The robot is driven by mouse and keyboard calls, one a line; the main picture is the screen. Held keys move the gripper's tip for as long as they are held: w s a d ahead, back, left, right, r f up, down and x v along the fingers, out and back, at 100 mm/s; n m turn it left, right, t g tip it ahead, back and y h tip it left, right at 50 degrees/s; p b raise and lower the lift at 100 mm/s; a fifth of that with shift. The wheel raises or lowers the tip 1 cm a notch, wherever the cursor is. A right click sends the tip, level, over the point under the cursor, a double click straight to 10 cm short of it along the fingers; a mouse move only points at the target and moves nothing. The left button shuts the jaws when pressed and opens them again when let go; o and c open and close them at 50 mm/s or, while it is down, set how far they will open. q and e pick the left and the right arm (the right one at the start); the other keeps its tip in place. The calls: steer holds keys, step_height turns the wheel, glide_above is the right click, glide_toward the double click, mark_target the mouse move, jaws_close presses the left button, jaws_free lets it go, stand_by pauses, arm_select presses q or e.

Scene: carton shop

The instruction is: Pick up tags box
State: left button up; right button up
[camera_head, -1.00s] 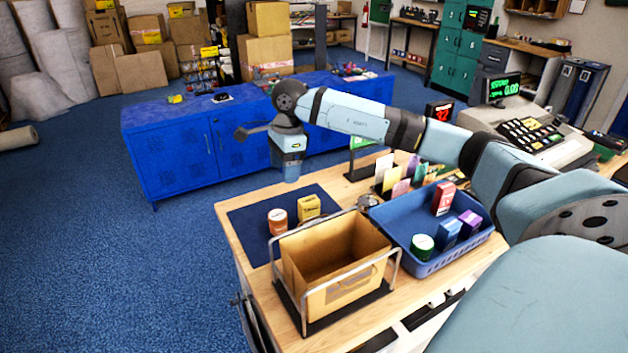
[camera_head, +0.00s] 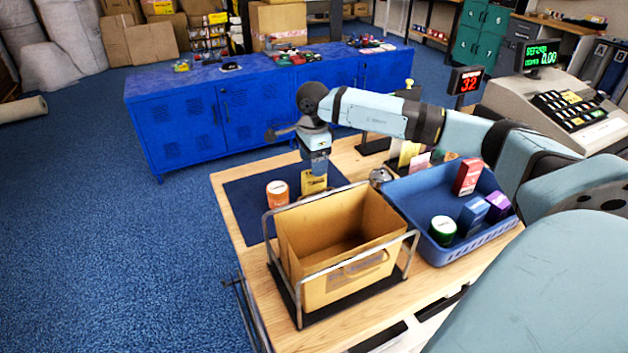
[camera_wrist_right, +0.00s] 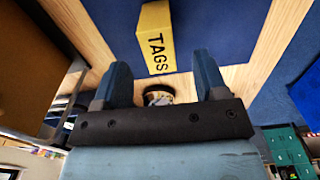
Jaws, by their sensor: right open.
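The yellow tags box (camera_head: 313,183) stands on the dark blue mat (camera_head: 245,205) on the wooden table. In the right wrist view the tags box (camera_wrist_right: 155,38) shows the word TAGS and lies beyond my fingertips, roughly between them. My right gripper (camera_head: 318,166) points down just above and behind the box; in the wrist view its two fingers (camera_wrist_right: 160,75) are apart with nothing between them. The gripper partly covers the top of the box in the head view. My left gripper is not in view.
An orange-labelled tub (camera_head: 277,194) stands close left of the box. An open carton (camera_head: 340,270) in a metal frame stands in front. A blue tray (camera_head: 436,254) with several small items is at right, with a small round tin (camera_head: 380,177) near its back corner.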

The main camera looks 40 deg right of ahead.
mark_target(314, 184)
steer(key=shift+f+p, duration=0.45)
steer(key=shift+f, duration=2.6)
steer(key=shift+s, duration=0.1)
steer(key=c, duration=1)
steer(key=shift+r, duration=0.1)
